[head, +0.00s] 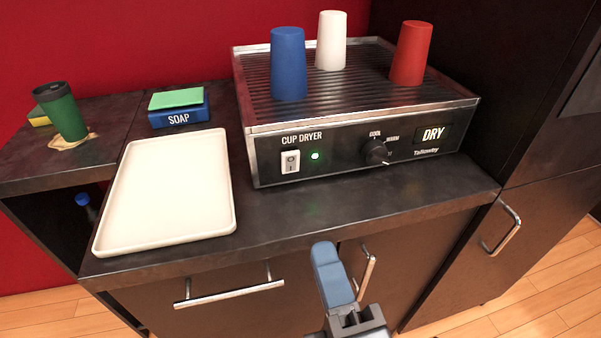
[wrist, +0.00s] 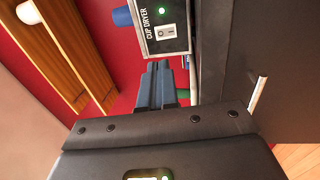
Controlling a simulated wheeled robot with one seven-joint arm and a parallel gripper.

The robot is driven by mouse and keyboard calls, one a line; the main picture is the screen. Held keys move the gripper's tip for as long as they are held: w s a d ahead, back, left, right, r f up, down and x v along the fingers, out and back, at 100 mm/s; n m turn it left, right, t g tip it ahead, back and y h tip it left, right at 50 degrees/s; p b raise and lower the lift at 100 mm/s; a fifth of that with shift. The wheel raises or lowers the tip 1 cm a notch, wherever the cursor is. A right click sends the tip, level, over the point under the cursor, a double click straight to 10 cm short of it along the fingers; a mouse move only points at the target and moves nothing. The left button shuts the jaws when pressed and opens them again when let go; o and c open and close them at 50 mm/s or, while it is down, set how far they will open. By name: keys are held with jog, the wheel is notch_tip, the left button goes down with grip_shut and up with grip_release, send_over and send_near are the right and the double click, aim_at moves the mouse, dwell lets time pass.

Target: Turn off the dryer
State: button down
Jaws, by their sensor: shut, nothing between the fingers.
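The cup dryer (head: 345,145) is a metal box with a ribbed top, standing on the dark counter. The switch also shows in the wrist view (wrist: 165,31). My gripper (head: 323,246) has blue fingers and is in front of the counter edge, below and apart from the dryer. In the wrist view the fingers (wrist: 157,68) are closed together and empty, pointing toward the dryer's switch end.
Blue (head: 288,65), white (head: 331,40) and red (head: 411,53) cups stand upside down on the dryer. A cream tray (head: 167,190) lies left of it. Drawer handles (head: 229,290) project below the counter.

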aim_at(292, 157)
jog(key=shift+w, duration=0.1)
jog(key=p+x, duration=0.4)
jog(key=x, duration=0.8)
jog(key=shift+w+a+r+p, duration=0.2)
jog(key=shift+w+p, duration=0.1)
jog(key=shift+p, duration=0.05)
jog(key=shift+w+a, duration=0.1)
jog(key=shift+w, duration=0.4)
jog(key=shift+w+r, duration=0.1)
jog(key=shift+w, duration=0.1)
